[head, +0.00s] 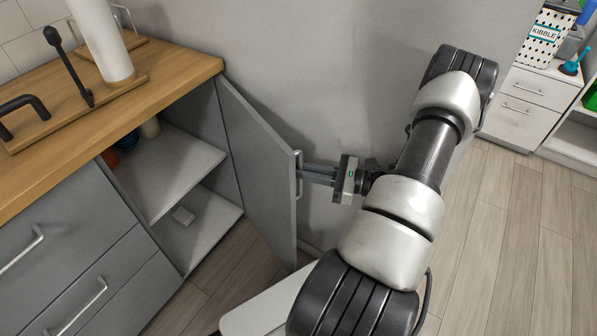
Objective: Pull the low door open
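The low door (262,168) is grey and stands swung wide open from the cabinet, hinged at the cabinet's right side. Its metal handle (299,172) is near the door's free edge, on the face toward the right. My gripper (305,173) reaches in from the right, with its fingers at the handle. The fingers look closed around the handle, though the door edge and the small size partly hide the contact. The open cabinet shows a shelf (180,172) inside.
The wooden counter (185,72) holds a paper roll (103,40) and a board. Drawers (75,270) sit left of the opening. A grey wall (300,70) stands behind the door. A white drawer unit (522,105) is at the far right. The wooden floor (520,240) at right is clear.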

